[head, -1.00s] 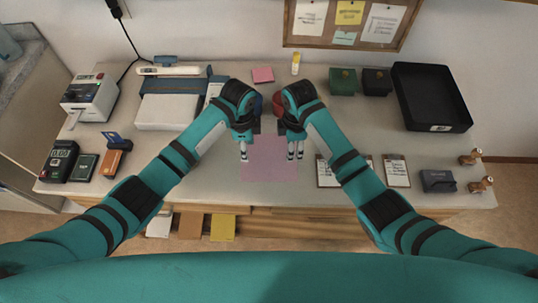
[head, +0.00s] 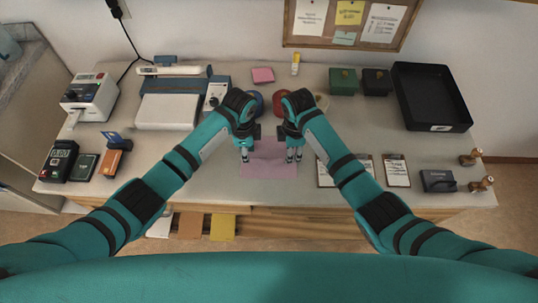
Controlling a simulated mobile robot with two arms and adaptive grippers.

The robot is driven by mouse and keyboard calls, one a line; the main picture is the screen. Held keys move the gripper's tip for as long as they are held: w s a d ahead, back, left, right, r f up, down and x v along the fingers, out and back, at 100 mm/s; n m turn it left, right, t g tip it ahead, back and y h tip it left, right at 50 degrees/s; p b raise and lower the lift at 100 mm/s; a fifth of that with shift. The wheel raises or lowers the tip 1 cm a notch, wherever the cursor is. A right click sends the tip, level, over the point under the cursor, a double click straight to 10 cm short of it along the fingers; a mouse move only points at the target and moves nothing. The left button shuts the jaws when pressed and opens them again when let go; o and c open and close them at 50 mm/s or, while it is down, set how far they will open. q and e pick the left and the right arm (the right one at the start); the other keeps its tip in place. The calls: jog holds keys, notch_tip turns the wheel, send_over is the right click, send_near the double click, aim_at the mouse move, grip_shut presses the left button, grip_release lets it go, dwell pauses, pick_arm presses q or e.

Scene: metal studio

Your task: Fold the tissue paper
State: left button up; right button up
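The pink tissue paper (head: 268,170) lies on the bench near its front edge, in the middle of the head view. Its near part looks flat and wide, while its far part looks narrower and uneven between my grippers. My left gripper (head: 244,156) points down at the paper's left edge. My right gripper (head: 294,156) points down at its right edge, with two pale fingertips showing. Both are at or just above the paper. The view is too small to tell whether either pinches it. My wrists partly hide the area behind the paper.
A blue round object (head: 258,102) and a red one (head: 281,102) stand behind my wrists. Clipboards (head: 396,171) lie to the right. A card reader (head: 115,158) and a terminal (head: 60,160) are at left. A black tray (head: 432,97) is at back right.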

pick_arm(q)
grip_shut()
pick_arm(e)
jog(key=shift+f, duration=0.1)
grip_shut()
